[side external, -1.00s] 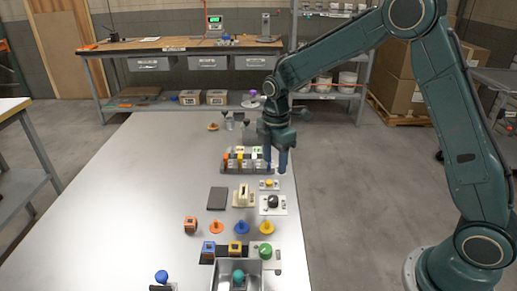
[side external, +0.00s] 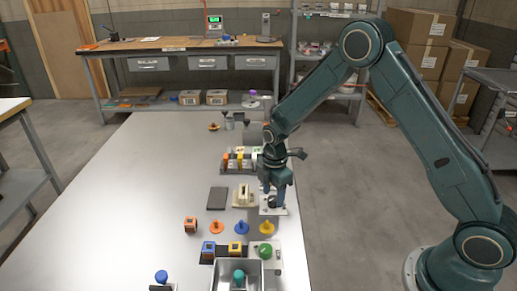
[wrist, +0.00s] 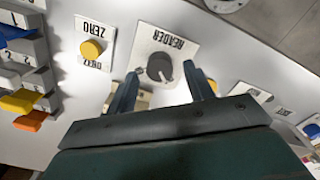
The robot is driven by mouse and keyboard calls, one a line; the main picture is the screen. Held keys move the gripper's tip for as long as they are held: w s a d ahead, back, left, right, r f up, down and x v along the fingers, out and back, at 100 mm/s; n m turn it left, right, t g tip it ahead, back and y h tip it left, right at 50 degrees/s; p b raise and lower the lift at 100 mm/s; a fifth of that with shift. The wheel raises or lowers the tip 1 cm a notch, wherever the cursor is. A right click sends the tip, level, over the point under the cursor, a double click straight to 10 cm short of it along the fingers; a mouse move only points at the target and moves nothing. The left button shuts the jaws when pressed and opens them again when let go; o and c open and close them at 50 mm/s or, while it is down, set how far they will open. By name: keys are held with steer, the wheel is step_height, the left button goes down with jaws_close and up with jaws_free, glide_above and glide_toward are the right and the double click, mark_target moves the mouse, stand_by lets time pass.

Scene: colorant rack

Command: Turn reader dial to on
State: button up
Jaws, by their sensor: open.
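The reader dial is a dark round knob (wrist: 159,67) on a white plate labelled READER (wrist: 185,47); in the wrist view it sits beyond and between my fingertips. In the side view the plate (side external: 280,211) is on the table's right side, with the dial (side external: 272,201) partly hidden by my fingers. My gripper (wrist: 162,80) points down over the dial, fingers apart on either side of it and nothing held. It also shows in the side view (side external: 273,201). I cannot tell whether the fingers touch the knob.
A ZERO plate with a yellow button (wrist: 91,49) is beside the reader plate. A rack with coloured pieces (wrist: 22,101) stands at the wrist view's left. Orange, blue and yellow knobbed pieces (side external: 241,228) and a metal tray (side external: 220,275) are nearer the camera. The table's left is clear.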

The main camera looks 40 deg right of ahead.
steer(key=shift+f, duration=0.65)
steer(key=c, duration=1)
